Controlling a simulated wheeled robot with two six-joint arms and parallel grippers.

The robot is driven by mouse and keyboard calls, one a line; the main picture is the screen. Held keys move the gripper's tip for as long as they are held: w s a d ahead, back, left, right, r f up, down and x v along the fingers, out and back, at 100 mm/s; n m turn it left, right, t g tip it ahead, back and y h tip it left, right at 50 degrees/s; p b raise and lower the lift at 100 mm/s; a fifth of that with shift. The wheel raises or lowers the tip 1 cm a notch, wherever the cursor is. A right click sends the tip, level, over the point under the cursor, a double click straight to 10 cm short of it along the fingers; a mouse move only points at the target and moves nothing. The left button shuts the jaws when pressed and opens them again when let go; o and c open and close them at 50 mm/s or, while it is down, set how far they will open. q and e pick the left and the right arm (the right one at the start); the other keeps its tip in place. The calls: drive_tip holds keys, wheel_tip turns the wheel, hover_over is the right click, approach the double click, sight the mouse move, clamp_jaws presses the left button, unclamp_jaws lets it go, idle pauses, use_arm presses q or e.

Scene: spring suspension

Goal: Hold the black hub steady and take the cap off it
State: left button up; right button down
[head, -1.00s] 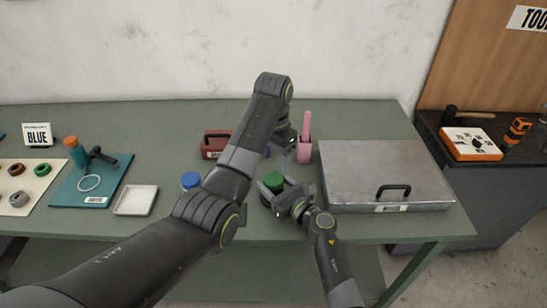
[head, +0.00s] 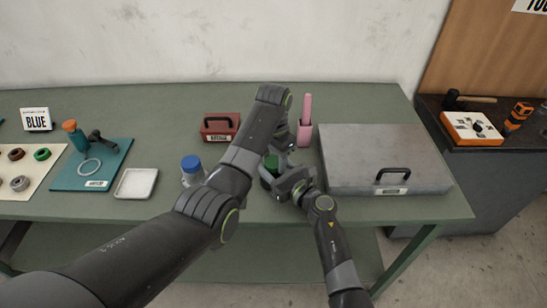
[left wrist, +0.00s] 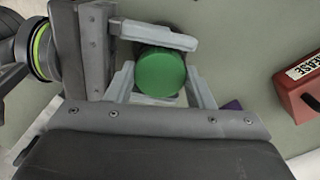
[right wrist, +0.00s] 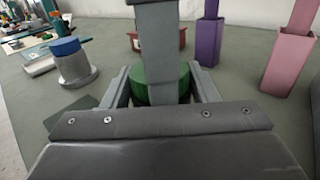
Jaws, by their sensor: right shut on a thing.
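The hub's round green cap (head: 271,162) shows from above in the left wrist view (left wrist: 160,72). The black hub is mostly hidden behind my arm and grippers. My right gripper (right wrist: 160,72) is shut on the hub unit from the front; which part its fingers touch is hard to tell. My left gripper (left wrist: 161,70) points down over the cap, with its fingers apart on either side of it and a gap visible. In the head view, my left forearm covers much of this area.
A grey unit with a blue cap (head: 191,162) stands to the left. A red grease box (head: 220,128) and a pink holder (head: 304,134) stand behind; a purple holder (right wrist: 208,42) is beside it. A grey metal case (head: 350,145) is close on the right. A white tray (head: 150,184) lies left.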

use_arm(q)
drive_tip(key=c, duration=0.4)
drive_tip(key=shift+n, duration=1.7)
drive_tip(key=o, duration=1.1)
drive_tip(key=shift+r, duration=0.1)
drive_tip(key=shift+r, duration=2.2)
use_arm(e)
drive_tip(key=shift+c, duration=2.3)
unclamp_jaws()
